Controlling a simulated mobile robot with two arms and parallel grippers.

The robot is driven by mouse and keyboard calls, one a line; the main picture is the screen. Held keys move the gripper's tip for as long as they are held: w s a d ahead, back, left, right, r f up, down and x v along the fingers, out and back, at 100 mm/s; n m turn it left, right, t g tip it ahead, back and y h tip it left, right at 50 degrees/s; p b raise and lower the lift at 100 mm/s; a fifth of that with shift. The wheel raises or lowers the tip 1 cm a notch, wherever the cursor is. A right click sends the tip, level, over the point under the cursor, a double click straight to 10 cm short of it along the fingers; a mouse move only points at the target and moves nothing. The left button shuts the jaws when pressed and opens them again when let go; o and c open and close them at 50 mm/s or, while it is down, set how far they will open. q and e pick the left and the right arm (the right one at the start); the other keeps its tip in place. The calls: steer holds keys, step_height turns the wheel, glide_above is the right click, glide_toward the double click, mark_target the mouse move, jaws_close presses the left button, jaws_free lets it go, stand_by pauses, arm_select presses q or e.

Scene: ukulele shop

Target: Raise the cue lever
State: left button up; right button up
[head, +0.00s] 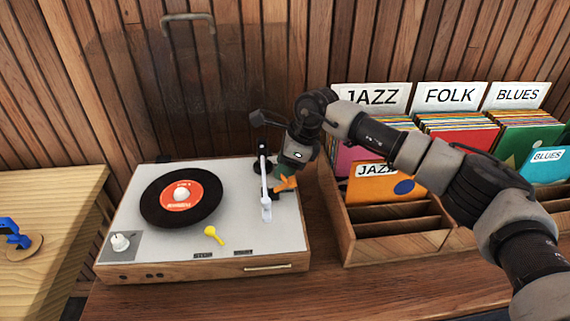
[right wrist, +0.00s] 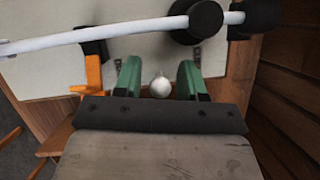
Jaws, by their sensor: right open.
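The record player (head: 215,245) has a white top, with a black record with a red label (head: 181,194) on its platter. A white tonearm (head: 263,178) runs along its right side; it crosses the top of the right wrist view (right wrist: 100,33). My right gripper (head: 283,173) is over the right rear of the deck, beside the tonearm. Its green fingers (right wrist: 160,78) are open, with a silver ball-shaped knob (right wrist: 160,88) between them, apparently the cue lever's end; contact cannot be told. An orange piece (head: 286,183) lies beside the gripper, also left of the fingers (right wrist: 93,76). My left gripper is out of view.
A yellow lever (head: 212,234) and a silver knob (head: 120,242) are at the deck's front. A clear lid (head: 185,65) stands raised behind. A wooden record crate (head: 395,245) with JAZZ, FOLK and BLUES dividers stands close on the right, under my arm.

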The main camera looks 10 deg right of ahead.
steer(key=shift+c, duration=0.5)
jaws_close()
steer(key=shift+w+g+p, duration=0.2)
steer(key=shift+g+p, duration=0.1)
steer(key=shift+g, duration=0.5)
steer(key=shift+o, duration=0.5)
jaws_free()
steer(key=shift+r, duration=0.1)
steer(key=v, duration=1)
steer(key=shift+r, duration=0.3)
